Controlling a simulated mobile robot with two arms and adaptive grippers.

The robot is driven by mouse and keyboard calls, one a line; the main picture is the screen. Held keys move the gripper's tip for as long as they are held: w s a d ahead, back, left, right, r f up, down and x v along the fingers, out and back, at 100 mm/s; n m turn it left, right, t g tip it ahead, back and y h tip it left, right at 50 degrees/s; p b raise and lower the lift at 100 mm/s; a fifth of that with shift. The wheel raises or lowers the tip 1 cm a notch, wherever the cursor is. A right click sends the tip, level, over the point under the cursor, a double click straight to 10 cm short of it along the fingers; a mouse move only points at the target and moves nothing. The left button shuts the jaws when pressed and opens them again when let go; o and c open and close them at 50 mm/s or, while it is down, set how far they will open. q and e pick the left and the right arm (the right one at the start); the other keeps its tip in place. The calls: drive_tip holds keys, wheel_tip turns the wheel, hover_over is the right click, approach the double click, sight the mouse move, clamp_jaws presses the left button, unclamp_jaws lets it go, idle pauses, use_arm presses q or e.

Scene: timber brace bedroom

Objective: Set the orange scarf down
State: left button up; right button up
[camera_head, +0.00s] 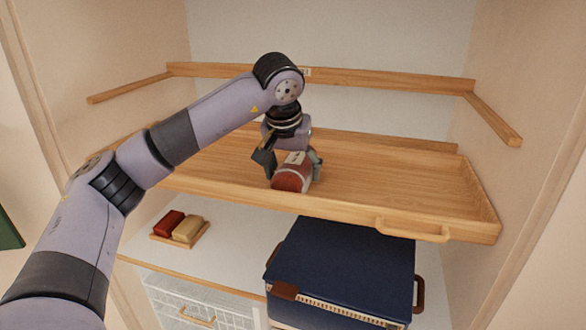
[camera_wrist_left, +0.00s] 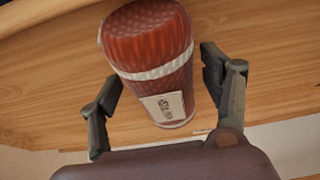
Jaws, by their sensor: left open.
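The orange scarf (camera_head: 292,178) is a rolled, reddish-orange bundle with a pale band and a white label. It lies in the wooden pull-out tray (camera_head: 400,190), near the tray's front edge. My left gripper (camera_head: 288,168) is over it with one finger on each side. In the left wrist view the scarf (camera_wrist_left: 148,45) lies between the spread fingers of the gripper (camera_wrist_left: 160,100), with a gap showing at the left finger. Whether the right finger touches it is hard to tell. My right gripper is not in view.
Below the tray, a dark blue case (camera_head: 345,265) stands on the white shelf (camera_head: 240,235). A small wooden tray (camera_head: 158,238) there holds a red roll (camera_head: 169,223) and a tan roll (camera_head: 188,228). A wire basket (camera_head: 195,305) sits lower. The wooden tray's right side is empty.

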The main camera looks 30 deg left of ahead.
use_arm(q)
drive_tip(key=shift+r, duration=0.4)
drive_tip(key=b+v, duration=0.1)
drive_tip(key=v, duration=1)
drive_tip(key=shift+b, duration=0.4)
drive_tip(key=shift+s+r, duration=0.2)
drive_tip(key=shift+r, duration=0.05)
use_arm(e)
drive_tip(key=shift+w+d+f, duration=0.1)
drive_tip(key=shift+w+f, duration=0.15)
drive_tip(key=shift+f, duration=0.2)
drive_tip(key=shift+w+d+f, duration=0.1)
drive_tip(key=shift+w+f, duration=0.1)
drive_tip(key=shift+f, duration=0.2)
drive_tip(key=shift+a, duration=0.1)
